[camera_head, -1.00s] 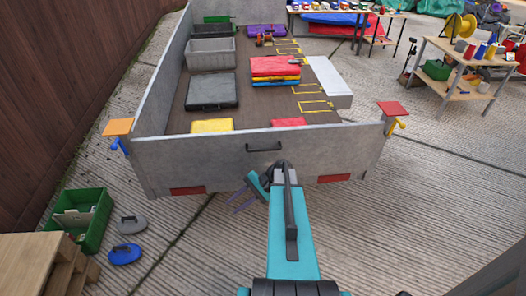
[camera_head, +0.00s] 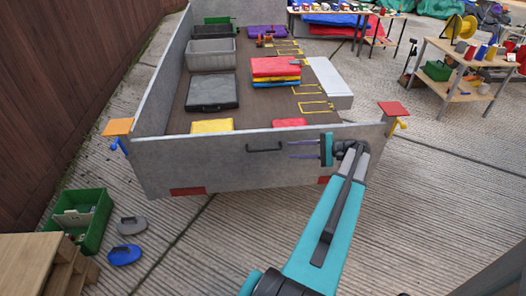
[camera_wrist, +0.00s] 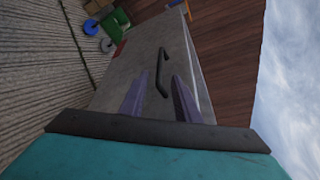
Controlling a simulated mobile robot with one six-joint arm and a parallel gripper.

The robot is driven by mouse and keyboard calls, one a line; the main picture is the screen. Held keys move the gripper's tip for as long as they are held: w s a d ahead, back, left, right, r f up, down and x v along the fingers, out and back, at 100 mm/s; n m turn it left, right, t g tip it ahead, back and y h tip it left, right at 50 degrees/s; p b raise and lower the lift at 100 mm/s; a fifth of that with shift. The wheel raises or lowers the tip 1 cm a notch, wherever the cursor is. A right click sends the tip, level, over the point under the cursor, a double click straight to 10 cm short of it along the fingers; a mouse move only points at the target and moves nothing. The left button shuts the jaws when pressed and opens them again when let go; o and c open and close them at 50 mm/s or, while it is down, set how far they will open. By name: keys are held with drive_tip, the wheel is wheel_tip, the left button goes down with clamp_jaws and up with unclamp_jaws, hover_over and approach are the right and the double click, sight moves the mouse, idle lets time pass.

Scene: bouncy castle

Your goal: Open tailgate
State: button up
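The grey tailgate (camera_head: 225,165) stands upright across the near end of the trailer. Its black handle (camera_head: 264,149) is on the outer face near the top, and it also shows in the wrist view (camera_wrist: 161,73). My gripper (camera_head: 290,149) is just right of the handle, with its purple fingers pointing left toward it. In the wrist view the fingers (camera_wrist: 158,98) are spread apart, with the handle appearing between and beyond them. The gripper is open and empty. An orange-topped latch (camera_head: 118,128) is at the left corner and a red-topped latch (camera_head: 394,110) at the right corner.
The trailer bed holds a black case (camera_head: 211,92), a grey crate (camera_head: 210,54) and stacked coloured cases (camera_head: 276,71). A green crate (camera_head: 80,219) and a blue disc (camera_head: 125,254) lie at lower left. A wooden workbench (camera_head: 470,68) stands right. Paving before the tailgate is mostly clear.

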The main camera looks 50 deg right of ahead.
sight(267, 150)
drive_tip(key=shift+w, duration=0.1)
idle(0.3)
drive_tip(key=p+x, duration=0.2)
drive_tip(key=x, duration=1.1)
drive_tip(key=shift+w+a+f, duration=0.1)
drive_tip(key=shift+w+a, duration=0.1)
drive_tip(key=shift+w, duration=0.05)
drive_tip(key=shift+c, duration=0.4)
clamp_jaws()
